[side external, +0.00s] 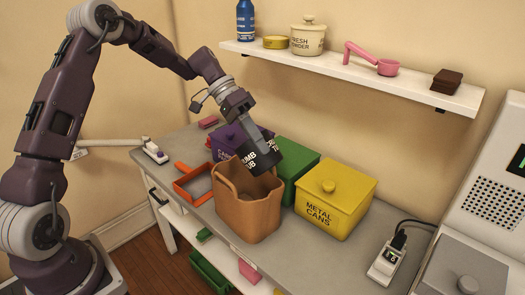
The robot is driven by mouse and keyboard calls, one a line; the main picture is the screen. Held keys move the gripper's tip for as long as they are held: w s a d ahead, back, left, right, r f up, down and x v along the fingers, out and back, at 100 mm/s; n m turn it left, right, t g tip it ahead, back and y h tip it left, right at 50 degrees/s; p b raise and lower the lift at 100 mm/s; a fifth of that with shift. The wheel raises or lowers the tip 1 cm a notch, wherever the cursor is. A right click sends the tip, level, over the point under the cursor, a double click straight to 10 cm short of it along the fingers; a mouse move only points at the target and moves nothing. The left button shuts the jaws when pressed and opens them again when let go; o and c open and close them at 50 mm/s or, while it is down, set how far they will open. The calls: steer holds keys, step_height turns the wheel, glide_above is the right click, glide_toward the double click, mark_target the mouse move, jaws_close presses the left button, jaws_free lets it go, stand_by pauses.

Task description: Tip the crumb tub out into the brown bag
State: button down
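The brown bag (247,212) stands upright on the grey counter with its open top facing up. The crumb tub (262,159) is black with white lettering, partly reading "UMB" and "UB". It is tilted and hangs above the right rear part of the bag's mouth. My gripper (252,136) is at the tub's upper end and appears shut on it.
A yellow "METAL CANS" box (335,208) and a green box (294,167) stand right of the bag. A purple box (228,139) is behind it, and an orange-red tray (190,184) lies left. A wall shelf (350,70) holds several items above.

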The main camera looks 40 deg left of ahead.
steer(key=a+f+t+h, duration=0.1)
steer(key=a+f+h, duration=0.1)
steer(key=a+h, duration=0.7)
steer(key=h, duration=0.6)
steer(key=shift+s+f, duration=0.15)
steer(key=shift+s, duration=0.1)
stand_by(1.0)
